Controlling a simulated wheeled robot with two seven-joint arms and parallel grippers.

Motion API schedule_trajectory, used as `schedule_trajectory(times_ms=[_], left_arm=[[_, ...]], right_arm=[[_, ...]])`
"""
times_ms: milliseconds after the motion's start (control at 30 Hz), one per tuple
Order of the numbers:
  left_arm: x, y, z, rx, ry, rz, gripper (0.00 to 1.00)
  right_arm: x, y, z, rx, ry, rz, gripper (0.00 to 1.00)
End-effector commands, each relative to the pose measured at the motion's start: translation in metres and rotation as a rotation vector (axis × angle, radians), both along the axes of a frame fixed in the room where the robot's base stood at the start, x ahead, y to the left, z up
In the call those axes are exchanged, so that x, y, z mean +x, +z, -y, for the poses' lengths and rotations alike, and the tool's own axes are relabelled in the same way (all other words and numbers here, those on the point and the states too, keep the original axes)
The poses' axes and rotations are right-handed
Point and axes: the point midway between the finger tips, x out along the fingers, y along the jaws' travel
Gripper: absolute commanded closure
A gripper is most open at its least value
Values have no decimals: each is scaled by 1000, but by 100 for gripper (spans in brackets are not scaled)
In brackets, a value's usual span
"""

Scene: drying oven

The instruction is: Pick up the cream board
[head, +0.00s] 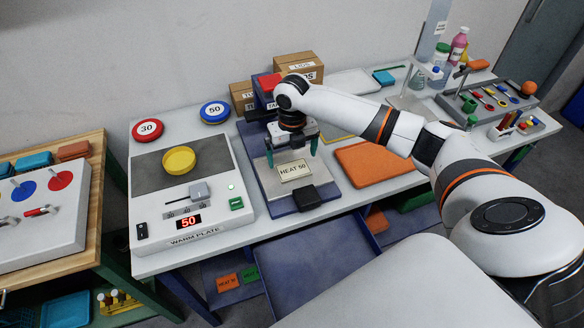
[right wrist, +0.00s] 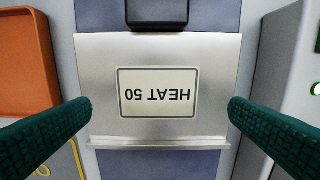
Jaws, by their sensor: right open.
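The cream board (head: 295,170), marked HEAT 50, lies on a silver metal stand (head: 268,187) on a blue base, right of the warm plate. In the right wrist view the cream board (right wrist: 158,93) is upside down near the middle, with a dark border. My right gripper (head: 291,155) is open just behind and above the board in the head view. Its green fingers (right wrist: 160,108) are spread wide, one on either side of the board, apart from it and with nothing between them. My left gripper is not in view.
The warm plate (head: 190,229) with a yellow dish (head: 179,160) stands to the left, its display reading 50. A black block (head: 306,197) sits at the stand's front. An orange tray (head: 372,160) lies to the right. Cardboard boxes (head: 298,66) stand behind.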

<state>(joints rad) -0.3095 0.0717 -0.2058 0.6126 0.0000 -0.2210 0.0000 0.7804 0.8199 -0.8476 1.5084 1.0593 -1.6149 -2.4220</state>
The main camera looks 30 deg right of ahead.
Motion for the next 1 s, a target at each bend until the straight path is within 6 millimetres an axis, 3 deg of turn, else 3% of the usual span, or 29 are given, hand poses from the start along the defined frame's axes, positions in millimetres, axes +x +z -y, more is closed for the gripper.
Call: schedule_trajectory(times_ms=[133,300,567,800,1000], left_arm=[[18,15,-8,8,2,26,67],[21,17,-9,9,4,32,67],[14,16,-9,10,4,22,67],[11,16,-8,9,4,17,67],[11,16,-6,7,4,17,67]], right_arm=[[0,-21,1,-1,-2,-6,0],[0,-42,1,-1,0,-2,0],[0,-45,2,-2,0,-1,0],[0,-45,2,-2,0,-1,39],[1,-44,2,-1,0,-1,41]])
